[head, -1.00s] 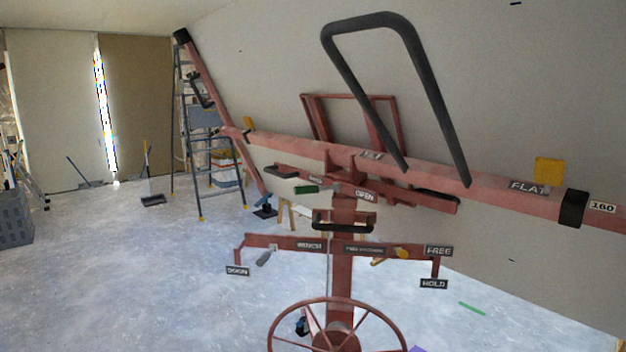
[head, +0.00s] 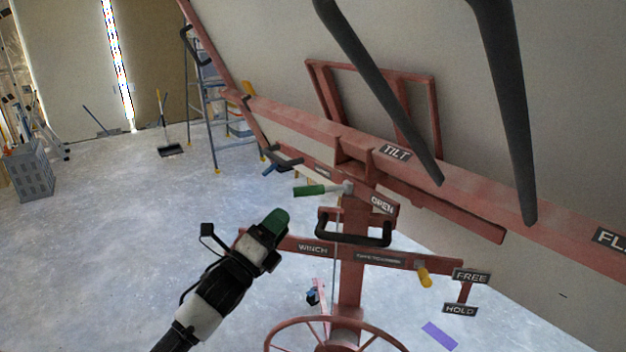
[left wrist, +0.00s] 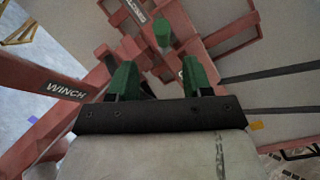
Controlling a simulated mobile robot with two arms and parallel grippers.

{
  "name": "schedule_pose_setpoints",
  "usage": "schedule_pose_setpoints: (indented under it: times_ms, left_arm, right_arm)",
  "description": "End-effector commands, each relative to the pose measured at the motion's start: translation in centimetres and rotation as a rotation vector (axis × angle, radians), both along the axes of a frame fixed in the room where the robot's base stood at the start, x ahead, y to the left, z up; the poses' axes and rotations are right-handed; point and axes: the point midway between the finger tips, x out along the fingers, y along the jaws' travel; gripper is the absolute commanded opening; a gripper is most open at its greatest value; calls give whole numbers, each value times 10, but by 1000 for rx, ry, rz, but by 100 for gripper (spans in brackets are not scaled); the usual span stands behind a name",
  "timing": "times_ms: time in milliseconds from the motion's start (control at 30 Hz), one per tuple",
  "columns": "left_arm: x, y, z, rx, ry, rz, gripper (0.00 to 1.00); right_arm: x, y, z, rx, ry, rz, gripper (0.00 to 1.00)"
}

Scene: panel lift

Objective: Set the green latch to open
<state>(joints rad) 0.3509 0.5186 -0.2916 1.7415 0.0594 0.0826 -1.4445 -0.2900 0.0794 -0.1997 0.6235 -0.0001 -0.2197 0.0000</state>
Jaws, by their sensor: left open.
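The green latch (head: 310,190) is a short green handle on the red post of the panel lift. It points left from its pivot, and the OPEN label (head: 382,204) is to the right of the pivot. My left gripper (head: 275,222) has green fingertips and is open and empty, below and left of the latch in the head view. In the left wrist view the green latch (left wrist: 161,32) shows end-on beyond the gap between the two open fingers (left wrist: 160,75), apart from them. My right gripper is not in view.
A black grab handle (head: 354,238) sits below the latch. The red crossbar with the WINCH label (head: 313,249) and a yellow lever (head: 424,276) lies lower, above a red wheel (head: 340,325). The tilted red beam (head: 470,192) is above. Free floor lies to the left.

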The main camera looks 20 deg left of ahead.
Motion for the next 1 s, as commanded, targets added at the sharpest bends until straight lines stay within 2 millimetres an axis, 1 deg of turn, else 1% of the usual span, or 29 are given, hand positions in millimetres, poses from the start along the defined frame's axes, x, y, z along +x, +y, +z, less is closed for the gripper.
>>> schedule_pose_setpoints:
  times_ms: [167,300,500,700,1000]
  left_arm:
    - [23,-10,14,-3,2,0,50]
    - [47,-20,26,-4,2,0,50]
    - [74,-31,36,-3,4,0,50]
    - [87,-36,39,-4,5,0,50]
    - [88,-37,39,-3,5,0,50]
  right_arm:
    - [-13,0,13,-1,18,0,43]
    - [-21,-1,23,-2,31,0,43]
    - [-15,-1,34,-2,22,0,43]
    - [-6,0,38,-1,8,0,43]
    - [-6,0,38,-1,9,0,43]
